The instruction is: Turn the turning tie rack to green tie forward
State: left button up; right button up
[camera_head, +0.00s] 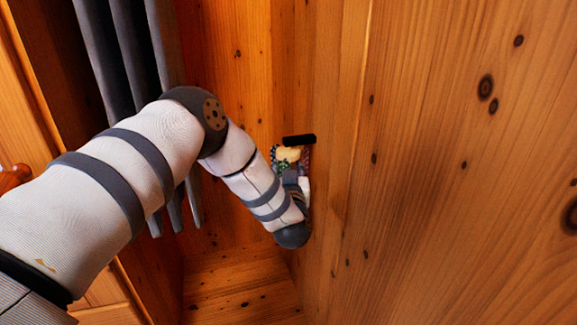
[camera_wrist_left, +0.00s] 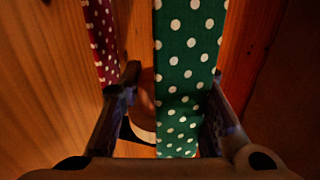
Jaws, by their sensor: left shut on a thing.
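The turning tie rack is small in the head view, with a round tan wooden part (camera_head: 289,154) under a black bar (camera_head: 299,140) on the wood panel. Dotted ties hang around it, partly hidden by my gripper. In the left wrist view the green tie (camera_wrist_left: 187,55) with white dots hangs between my fingers. A dark red dotted tie (camera_wrist_left: 101,35) hangs to its left. A tan rounded part (camera_wrist_left: 143,108) shows behind the left finger. My left gripper (camera_wrist_left: 172,100) is shut on the green tie; it also shows at the rack in the head view (camera_head: 292,172).
Wood panels enclose the space, with a large knotty panel (camera_head: 460,170) on the right. Grey garments (camera_head: 125,50) hang at the upper left, behind my left arm. A bare wooden floor (camera_head: 240,285) lies below the rack.

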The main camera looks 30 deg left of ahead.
pick_arm(q)
jog(key=o, duration=1.2)
jog(key=v, duration=1.2)
jog(key=shift+r, duration=0.1)
